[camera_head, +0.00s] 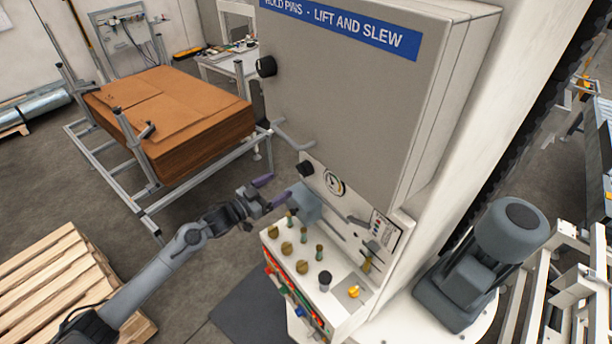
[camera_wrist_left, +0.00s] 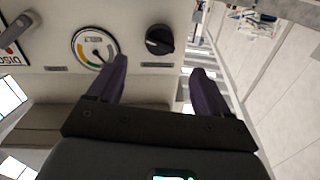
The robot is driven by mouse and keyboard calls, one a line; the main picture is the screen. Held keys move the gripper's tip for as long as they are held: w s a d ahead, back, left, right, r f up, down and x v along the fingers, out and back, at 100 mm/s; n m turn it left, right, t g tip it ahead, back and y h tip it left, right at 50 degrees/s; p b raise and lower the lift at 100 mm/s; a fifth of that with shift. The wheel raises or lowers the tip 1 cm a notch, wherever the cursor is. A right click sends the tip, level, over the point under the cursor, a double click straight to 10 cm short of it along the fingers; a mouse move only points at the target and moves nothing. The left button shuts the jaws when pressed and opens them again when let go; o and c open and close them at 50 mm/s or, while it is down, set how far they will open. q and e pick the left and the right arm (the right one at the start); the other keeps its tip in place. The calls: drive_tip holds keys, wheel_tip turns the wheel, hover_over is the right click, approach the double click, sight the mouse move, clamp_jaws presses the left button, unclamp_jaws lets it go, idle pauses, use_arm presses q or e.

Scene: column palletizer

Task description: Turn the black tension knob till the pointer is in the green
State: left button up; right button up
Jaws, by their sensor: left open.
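The black tension knob (camera_head: 305,168) is on the light panel of the machine, beside a round white gauge (camera_head: 334,185). In the left wrist view the ridged knob (camera_wrist_left: 159,39) lies ahead between my open fingers, and the gauge (camera_wrist_left: 94,47) is left of it. The gauge has a coloured arc and a dark pointer; I cannot tell for sure which colour the pointer is on. My left gripper (camera_head: 272,190) is open and empty, a short way left of the knob and apart from it. It also shows in the left wrist view (camera_wrist_left: 161,72). My right gripper is not in view.
Below the panel a console (camera_head: 342,292) carries several brass knobs, a black button and a yellow switch. A grey cabinet (camera_head: 350,95) overhangs the panel, with a grey handle (camera_head: 294,134) near its lower left. A cardboard stack (camera_head: 170,115) stands behind my arm.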

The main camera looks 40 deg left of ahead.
sight(300, 173)
use_arm(q)
drive_tip(key=p+x, duration=0.1)
drive_tip(key=x, duration=0.7)
drive_tip(key=shift+x, duration=0.95)
drive_tip(key=c, duration=1)
drive_tip(key=shift+f+m, duration=0.1)
drive_tip(key=shift+m, duration=0.2)
drive_tip(key=shift+m+b, duration=0.65)
drive_tip(key=shift+m, duration=0.05)
drive_tip(key=shift+m+b, duration=1.25)
drive_tip(key=shift+m, duration=0.65)
